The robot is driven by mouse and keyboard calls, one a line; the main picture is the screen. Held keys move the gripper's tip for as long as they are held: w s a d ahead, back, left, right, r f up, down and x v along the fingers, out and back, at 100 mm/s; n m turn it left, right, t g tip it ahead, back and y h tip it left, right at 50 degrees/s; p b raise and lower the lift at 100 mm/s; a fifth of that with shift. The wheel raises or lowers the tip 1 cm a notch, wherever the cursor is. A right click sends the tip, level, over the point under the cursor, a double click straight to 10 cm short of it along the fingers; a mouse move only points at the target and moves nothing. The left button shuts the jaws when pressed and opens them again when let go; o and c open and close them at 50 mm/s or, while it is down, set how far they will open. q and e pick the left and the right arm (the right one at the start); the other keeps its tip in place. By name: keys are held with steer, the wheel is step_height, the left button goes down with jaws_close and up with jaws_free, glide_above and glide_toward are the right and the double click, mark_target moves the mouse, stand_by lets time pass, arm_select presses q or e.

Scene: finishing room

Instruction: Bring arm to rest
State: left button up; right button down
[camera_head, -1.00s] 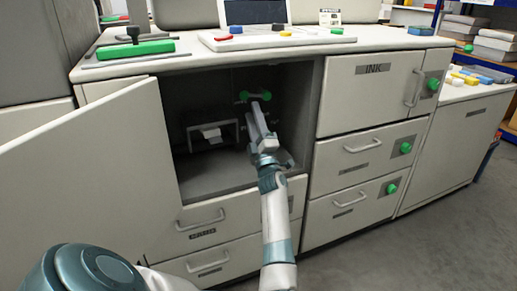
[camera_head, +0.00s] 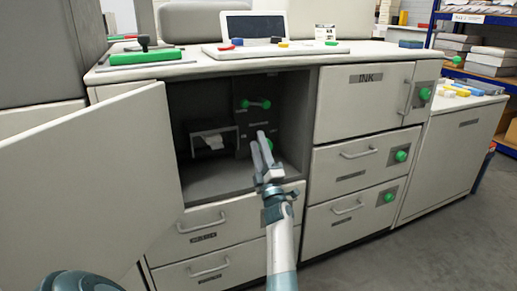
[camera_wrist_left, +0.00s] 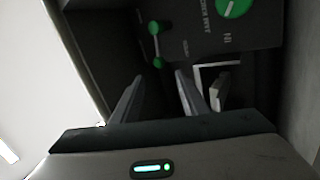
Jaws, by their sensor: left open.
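My left gripper (camera_head: 262,154) is open and empty, at the mouth of an open cabinet compartment. Its two fingers point into the compartment; they also show in the left wrist view (camera_wrist_left: 158,90). A green-ended lever (camera_head: 256,104) sits on the dark panel at the back of the compartment, beyond and above the fingertips and apart from them. The lever also shows in the left wrist view (camera_wrist_left: 155,43). My right gripper is in neither view.
The cabinet door (camera_head: 100,170) stands open at the left. A pale paper holder (camera_head: 213,143) is inside the compartment, left of my gripper. Drawers (camera_head: 345,158) are at the right. The counter top holds a green-based stamp tool (camera_head: 146,57) and a screen (camera_head: 255,26).

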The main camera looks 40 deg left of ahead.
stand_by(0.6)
